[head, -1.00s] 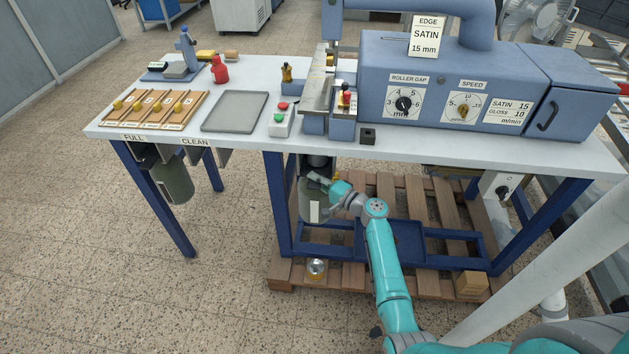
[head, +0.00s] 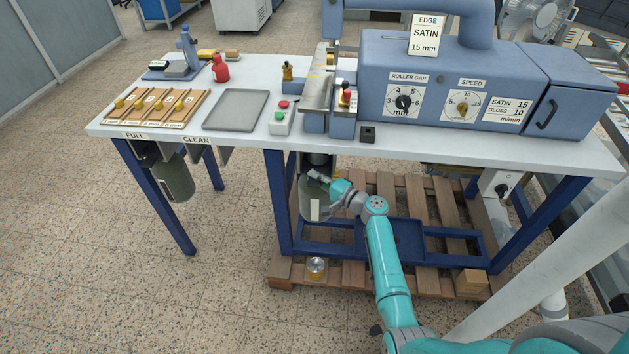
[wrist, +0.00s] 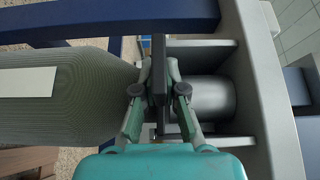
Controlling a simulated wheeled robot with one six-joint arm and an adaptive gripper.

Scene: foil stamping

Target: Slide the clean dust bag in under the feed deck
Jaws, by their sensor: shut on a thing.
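The dust bag in my gripper is grey-green with a pale label; in the head view the bag (head: 308,200) hangs under the tabletop below the feed deck (head: 318,95). In the wrist view the ribbed bag (wrist: 85,95) fills the left. My gripper (head: 322,178) is shut at the collar end of the bag; in the wrist view its fingers (wrist: 160,85) close on a dark flat collar. Just beyond the collar is a grey metal outlet (wrist: 212,98) between two rails. Whether the collar is fully seated in the rails is hidden by my fingers.
Another grey-green bag (head: 176,178) hangs under the table's left end, near the FULL and CLEAN labels (head: 195,141). A blue table leg (head: 278,205) stands close left of the held bag. A pallet (head: 445,215) and small tin (head: 316,267) lie below.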

